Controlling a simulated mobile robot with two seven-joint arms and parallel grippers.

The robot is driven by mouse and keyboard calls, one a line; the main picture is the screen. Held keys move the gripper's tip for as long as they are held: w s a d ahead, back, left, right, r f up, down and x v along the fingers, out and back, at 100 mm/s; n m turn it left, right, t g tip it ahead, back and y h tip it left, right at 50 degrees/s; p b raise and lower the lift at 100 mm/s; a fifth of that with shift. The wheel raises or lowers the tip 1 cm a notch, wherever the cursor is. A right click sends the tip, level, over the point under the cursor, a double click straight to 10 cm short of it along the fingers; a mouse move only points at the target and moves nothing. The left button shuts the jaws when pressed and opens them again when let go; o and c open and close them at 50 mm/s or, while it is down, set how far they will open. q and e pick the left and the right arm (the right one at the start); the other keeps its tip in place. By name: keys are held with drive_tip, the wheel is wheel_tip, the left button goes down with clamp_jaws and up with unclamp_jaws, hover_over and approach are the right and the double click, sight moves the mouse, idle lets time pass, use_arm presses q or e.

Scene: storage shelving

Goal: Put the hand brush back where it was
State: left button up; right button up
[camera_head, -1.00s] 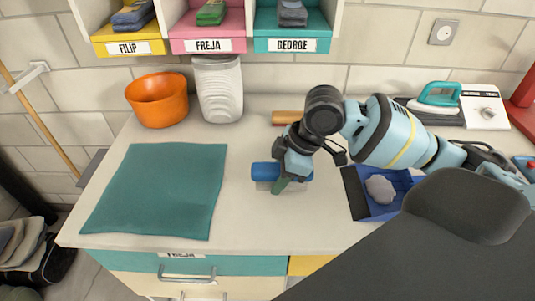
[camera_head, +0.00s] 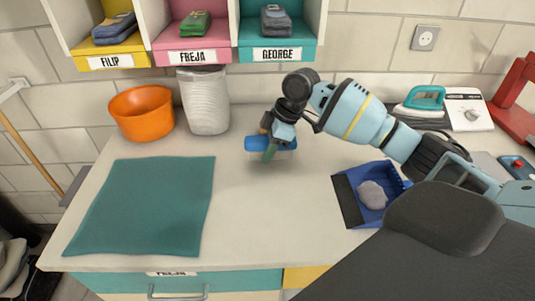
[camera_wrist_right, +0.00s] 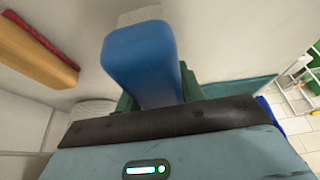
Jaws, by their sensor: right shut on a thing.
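My right gripper (camera_head: 270,151) is shut on a blue hand brush (camera_head: 257,143), near the back middle of the worktop. Pale bristles show under its blue body. In the right wrist view the blue body of the brush (camera_wrist_right: 143,60) sits between the green fingers of my right gripper (camera_wrist_right: 155,98). I cannot tell whether the bristles touch the worktop. My left gripper is not in view.
A blue dustpan (camera_head: 398,178) holding a grey lump lies to the right. An orange bowl (camera_head: 141,113), white bin (camera_head: 205,102) and green mat (camera_head: 140,208) are left. An iron (camera_head: 424,103) stands back right.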

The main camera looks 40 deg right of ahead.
drive_tip(key=shift+w+d, duration=0.25)
drive_tip(key=shift+w, duration=0.15)
drive_tip(key=shift+w+d, duration=0.1)
drive_tip(key=shift+w, duration=0.1)
drive_tip(key=shift+f, duration=1.8)
drive_tip(key=shift+f, duration=0.15)
drive_tip(key=o, duration=0.9)
drive_tip(key=shift+o, duration=0.2)
drive_tip(key=v, duration=1.2)
drive_tip(key=shift+p, duration=0.3)
